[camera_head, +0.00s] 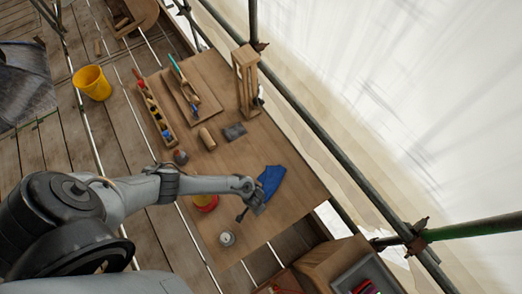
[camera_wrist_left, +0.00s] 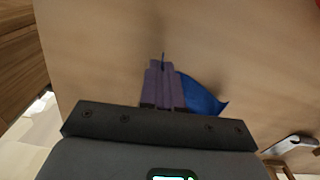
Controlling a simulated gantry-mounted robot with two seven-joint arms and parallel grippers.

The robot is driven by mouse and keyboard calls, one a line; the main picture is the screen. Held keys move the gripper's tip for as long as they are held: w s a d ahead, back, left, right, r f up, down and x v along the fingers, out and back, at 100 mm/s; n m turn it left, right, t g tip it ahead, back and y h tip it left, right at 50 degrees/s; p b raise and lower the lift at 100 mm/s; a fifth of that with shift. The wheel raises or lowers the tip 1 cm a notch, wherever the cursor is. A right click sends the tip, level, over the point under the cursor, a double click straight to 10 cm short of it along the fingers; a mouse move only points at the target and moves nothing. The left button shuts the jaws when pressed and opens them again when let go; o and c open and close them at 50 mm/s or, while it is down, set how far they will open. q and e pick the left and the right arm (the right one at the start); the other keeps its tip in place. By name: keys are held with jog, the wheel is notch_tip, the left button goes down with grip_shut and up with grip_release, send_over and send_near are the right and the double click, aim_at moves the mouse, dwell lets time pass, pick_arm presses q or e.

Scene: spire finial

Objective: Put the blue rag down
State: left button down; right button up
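The blue rag (camera_head: 270,180) is at the fingertips of my left gripper (camera_head: 254,197), over the right part of the wooden table (camera_head: 290,215) in the head view. In the left wrist view the fingers of my left gripper (camera_wrist_left: 162,68) are close together, and the blue rag (camera_wrist_left: 203,95) spreads out from their right side. The gripper appears shut on the rag; the fingers hide the pinched part. I cannot tell whether the rag touches the tabletop. My right gripper is not in view.
A grey block (camera_head: 234,131), a wooden cylinder (camera_head: 207,139), a tool tray (camera_head: 158,112) and a wooden lantern-like frame (camera_head: 246,80) stand farther back. A small metal tin (camera_head: 227,239) is near the front edge. A red-and-yellow container (camera_head: 205,202) sits by my forearm.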

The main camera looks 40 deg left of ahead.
pick_arm(q)
jog(key=c, duration=0.9)
grip_release()
jog(key=shift+r, duration=0.1)
